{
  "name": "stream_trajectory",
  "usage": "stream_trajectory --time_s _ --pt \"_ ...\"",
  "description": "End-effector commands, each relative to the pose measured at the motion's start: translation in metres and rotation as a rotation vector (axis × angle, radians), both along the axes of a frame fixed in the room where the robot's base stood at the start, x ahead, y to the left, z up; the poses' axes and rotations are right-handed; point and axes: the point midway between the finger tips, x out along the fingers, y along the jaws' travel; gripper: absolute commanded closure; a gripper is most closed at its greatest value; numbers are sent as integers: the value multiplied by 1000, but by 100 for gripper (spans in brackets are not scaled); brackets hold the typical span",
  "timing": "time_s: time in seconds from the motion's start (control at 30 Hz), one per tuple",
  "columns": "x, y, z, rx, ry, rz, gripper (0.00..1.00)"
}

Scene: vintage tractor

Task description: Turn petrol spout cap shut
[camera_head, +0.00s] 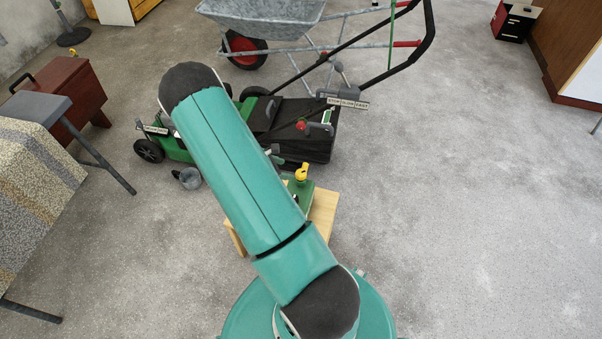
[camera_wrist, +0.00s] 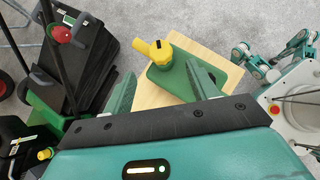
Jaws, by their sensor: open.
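The yellow petrol spout cap (camera_wrist: 160,50) sits on top of the green petrol can (camera_wrist: 172,82), which stands on a light wooden stand (camera_wrist: 210,58). In the head view the yellow cap (camera_head: 302,172), the green can (camera_head: 301,191) and the wooden stand (camera_head: 324,208) show just right of my arm. My gripper (camera_wrist: 160,70) is open and empty in the wrist view, with one green finger on each side of the can and the cap between and beyond the fingertips. The gap to the cap cannot be judged exactly. In the head view my arm hides most of the gripper.
A green and black lawn mower (camera_head: 290,125) stands close behind the can, and shows at left in the wrist view (camera_wrist: 85,55). A wheelbarrow (camera_head: 265,20) is farther back. A cloth-covered table (camera_head: 35,190) is at left.

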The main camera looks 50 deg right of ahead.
Motion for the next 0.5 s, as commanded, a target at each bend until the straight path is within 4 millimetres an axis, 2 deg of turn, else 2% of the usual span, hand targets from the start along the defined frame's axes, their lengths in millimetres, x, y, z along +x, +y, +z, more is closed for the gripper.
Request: stream_trajectory --time_s 0.3,0.5 --pt "-22 -40 -46 -1 1 -4 42" --pt "-30 -58 -66 0 0 -1 42"
